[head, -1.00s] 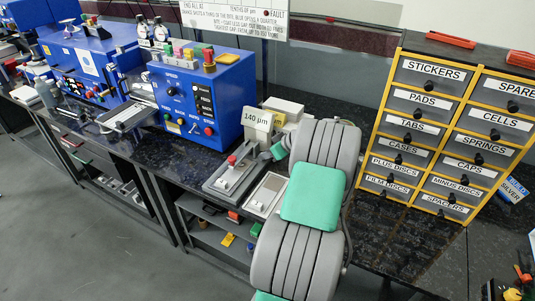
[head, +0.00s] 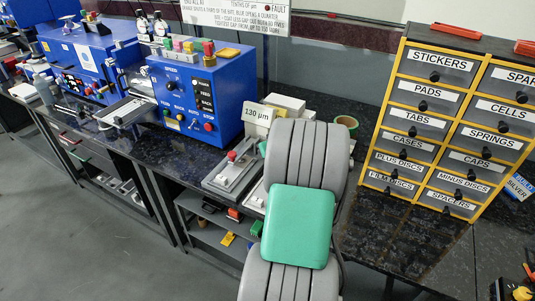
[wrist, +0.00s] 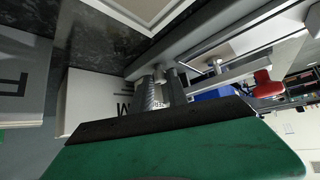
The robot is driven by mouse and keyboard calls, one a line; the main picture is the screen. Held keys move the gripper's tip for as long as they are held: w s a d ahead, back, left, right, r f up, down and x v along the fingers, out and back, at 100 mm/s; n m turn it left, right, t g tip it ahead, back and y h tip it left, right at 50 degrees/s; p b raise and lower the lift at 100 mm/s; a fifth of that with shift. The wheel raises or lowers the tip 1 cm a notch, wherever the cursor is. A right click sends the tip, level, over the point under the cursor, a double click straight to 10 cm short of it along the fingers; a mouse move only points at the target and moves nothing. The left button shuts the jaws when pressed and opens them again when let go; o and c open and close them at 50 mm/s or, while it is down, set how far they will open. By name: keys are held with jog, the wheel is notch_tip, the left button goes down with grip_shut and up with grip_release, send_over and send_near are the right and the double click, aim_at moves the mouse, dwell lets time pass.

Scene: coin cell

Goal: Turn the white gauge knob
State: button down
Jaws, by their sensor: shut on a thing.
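My gripper (wrist: 163,85) shows in the wrist view past the dark edge of its green-padded body. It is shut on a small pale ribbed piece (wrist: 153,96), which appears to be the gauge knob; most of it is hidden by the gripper. The white gauge sign (head: 258,117) reads 130 µm in the head view, and its lettered face (wrist: 88,92) shows partly beside the gripper in the wrist view. In the head view my arm hides the gripper and the knob. A grey metal fixture with a red knob (head: 231,156) stands left of my arm.
A blue machine (head: 196,98) with coloured buttons stands left of the sign. White boxes (head: 290,103) and a green tape roll (head: 346,122) lie behind my arm. A labelled drawer cabinet (head: 455,125) stands at right.

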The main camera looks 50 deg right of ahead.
jog(key=shift+w+a+m+g+h+b, duration=0.15)
jog(key=shift+m+g+h+b, duration=0.25)
jog(key=shift+m+h, duration=0.45)
jog(key=shift+w+a+m+g+h+b, duration=0.15)
jog(key=shift+m+g+h+b, duration=0.3)
jog(key=shift+m, duration=0.8)
jog(key=shift+s, duration=0.1)
jog(key=c, duration=1.6)
grip_release()
jog(key=shift+o, duration=0.2)
jog(key=shift+r, duration=0.15)
jog(key=v, duration=0.7)
jog(key=shift+s+a+r, duration=0.2)
jog(key=shift+s+a, duration=0.05)
